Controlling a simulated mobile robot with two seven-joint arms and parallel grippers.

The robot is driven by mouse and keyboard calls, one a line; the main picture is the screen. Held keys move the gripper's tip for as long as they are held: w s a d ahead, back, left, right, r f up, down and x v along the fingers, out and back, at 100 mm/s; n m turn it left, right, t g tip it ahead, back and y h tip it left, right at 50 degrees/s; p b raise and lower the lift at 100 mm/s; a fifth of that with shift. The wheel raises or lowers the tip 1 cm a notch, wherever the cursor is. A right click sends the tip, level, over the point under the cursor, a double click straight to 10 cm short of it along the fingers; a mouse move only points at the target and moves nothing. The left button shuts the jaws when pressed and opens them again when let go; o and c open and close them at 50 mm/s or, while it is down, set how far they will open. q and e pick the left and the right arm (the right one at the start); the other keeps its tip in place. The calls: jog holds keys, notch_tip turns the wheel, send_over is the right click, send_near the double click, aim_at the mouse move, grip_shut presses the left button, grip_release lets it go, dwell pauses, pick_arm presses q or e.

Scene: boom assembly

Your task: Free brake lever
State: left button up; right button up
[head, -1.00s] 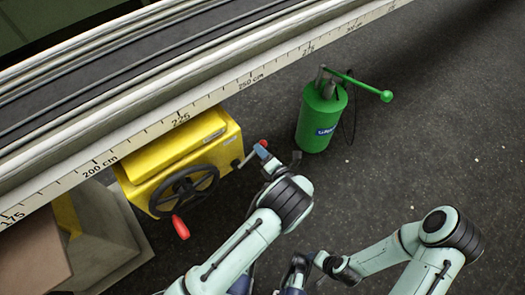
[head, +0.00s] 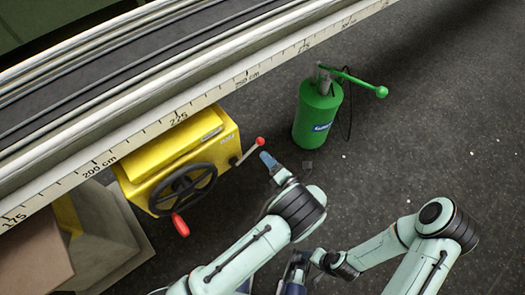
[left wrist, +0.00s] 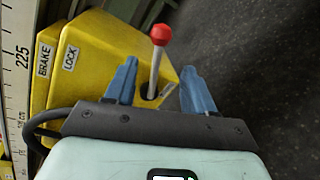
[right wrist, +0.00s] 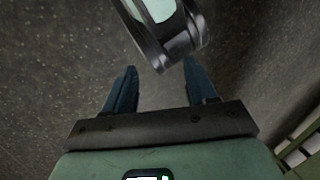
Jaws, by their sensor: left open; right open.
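The brake lever (head: 250,150) is a thin metal rod with a red ball knob on the right side of the yellow brake box (head: 180,158). In the left wrist view the lever (left wrist: 156,60) rises from a dark slot, between my two blue fingers in the picture. Labels there read BRAKE and LOCK.
A black handwheel (head: 183,190) with a red handle is on the box front. A green pump canister (head: 318,118) with a long green handle stands to the right. A rail with a centimetre scale (head: 215,97) runs behind the box. Dark floor at right is clear.

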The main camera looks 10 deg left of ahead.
pick_arm(q)
jog(key=v, duration=0.6)
jog(key=shift+s+d+p, duration=0.3)
pick_arm(e)
jog(key=shift+s+a+r, duration=0.3)
jog(key=shift+s+r, duration=0.2)
jog(key=shift+s, duration=0.15)
pick_arm(q)
jog(key=shift+r, duration=0.1)
